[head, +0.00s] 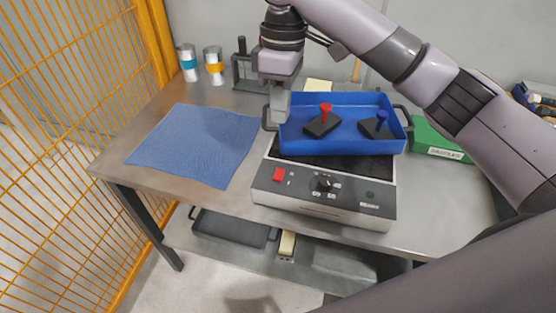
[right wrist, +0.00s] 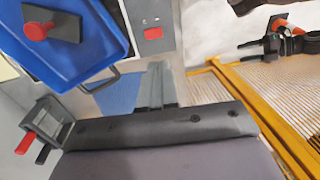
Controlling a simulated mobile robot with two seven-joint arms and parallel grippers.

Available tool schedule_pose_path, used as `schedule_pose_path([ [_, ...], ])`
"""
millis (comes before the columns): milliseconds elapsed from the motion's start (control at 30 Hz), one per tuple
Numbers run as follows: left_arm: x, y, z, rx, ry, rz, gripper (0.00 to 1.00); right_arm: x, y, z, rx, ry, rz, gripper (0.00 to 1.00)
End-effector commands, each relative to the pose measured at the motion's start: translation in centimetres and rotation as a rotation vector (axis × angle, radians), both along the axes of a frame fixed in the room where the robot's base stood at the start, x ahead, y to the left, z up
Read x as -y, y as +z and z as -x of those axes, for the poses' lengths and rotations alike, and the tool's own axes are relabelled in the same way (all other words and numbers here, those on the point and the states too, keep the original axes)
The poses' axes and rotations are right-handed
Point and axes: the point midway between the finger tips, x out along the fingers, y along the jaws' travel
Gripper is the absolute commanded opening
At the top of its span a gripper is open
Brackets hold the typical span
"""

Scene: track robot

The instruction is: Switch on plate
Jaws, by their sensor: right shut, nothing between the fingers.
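The hot plate (head: 325,207) stands on the steel bench, with a dark top and a pale front panel. The panel carries a red switch (head: 278,174) at its left and a black dial (head: 323,182) in its middle. The red switch also shows in the right wrist view (right wrist: 153,33). A blue tray (head: 340,146) rests over the plate's top and hides much of it. My right gripper (head: 278,116) points down, shut and empty, close to the tray's left handle, behind the switch; I cannot tell whether it touches the handle. My left gripper does not show.
Two black blocks with a red knob (head: 325,108) and a blue knob (head: 382,115) lie in the tray. A blue cloth (head: 195,143) lies left. Two cans (head: 214,66) and a dark stand (head: 243,72) are behind. A green box (head: 432,140) is right; an orange fence (head: 75,120) borders the left.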

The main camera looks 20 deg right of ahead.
Motion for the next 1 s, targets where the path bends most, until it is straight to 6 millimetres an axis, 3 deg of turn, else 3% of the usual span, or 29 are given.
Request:
schedule_pose_path([
  [167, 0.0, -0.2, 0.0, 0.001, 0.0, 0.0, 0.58, -0.1, -1.7, 0.2, -0.004, -0.001, 0.001, 0.0],
  [700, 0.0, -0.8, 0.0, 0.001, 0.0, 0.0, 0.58, -0.7, -12.0, 1.3, -0.001, 0.0, 0.002, 0.0],
  [1000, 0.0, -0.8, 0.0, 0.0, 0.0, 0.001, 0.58, -0.9, -13.9, 1.4, 0.0, 0.0, 0.001, 0.0],
])
